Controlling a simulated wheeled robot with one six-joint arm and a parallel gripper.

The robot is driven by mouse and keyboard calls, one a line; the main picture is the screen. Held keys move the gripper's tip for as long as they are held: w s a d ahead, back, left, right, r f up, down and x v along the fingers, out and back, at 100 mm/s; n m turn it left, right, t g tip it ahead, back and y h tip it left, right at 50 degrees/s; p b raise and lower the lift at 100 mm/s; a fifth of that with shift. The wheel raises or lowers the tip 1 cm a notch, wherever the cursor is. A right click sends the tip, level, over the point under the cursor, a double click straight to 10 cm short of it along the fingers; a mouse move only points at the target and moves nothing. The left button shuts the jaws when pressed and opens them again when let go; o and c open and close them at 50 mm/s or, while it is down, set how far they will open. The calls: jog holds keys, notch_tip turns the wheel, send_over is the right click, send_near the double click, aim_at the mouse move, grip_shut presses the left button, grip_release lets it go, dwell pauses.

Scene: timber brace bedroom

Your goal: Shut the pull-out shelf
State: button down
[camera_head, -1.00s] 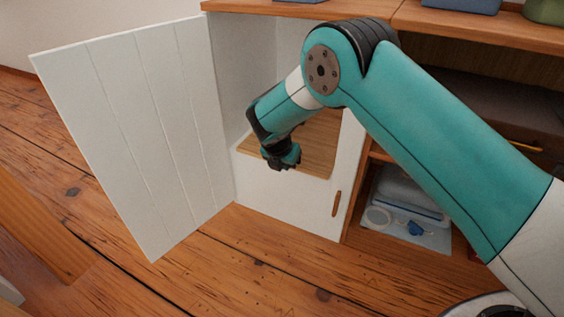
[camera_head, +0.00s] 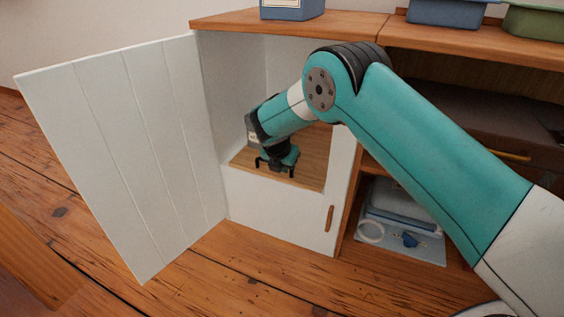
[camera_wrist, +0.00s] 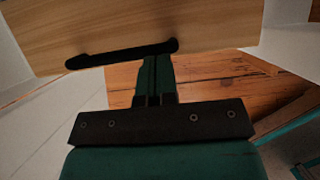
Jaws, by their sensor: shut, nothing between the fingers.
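The pull-out shelf (camera_head: 307,172) is a light wooden board inside the open white cabinet, above a white lower front. In the wrist view the shelf (camera_wrist: 110,25) fills the top as a pale board, its near edge above brown floor. My gripper (camera_head: 277,168) is over the shelf near its front edge, pointing down, with nothing held. In the wrist view my gripper (camera_wrist: 122,54) shows as a dark bar across the board's near edge. I cannot tell whether it touches the board. My wrist and arm hide part of the shelf's back.
The white cabinet door (camera_head: 120,150) stands wide open at left. A wooden handle (camera_head: 329,218) is on the lower front. An open bay at right holds a blue tray (camera_head: 400,240) with small items. Boxes stand on the wooden top (camera_head: 350,25). Plank floor (camera_head: 225,265) in front is clear.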

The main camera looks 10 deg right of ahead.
jog(key=shift+w+d, duration=0.2)
jog(key=shift+d, duration=0.05)
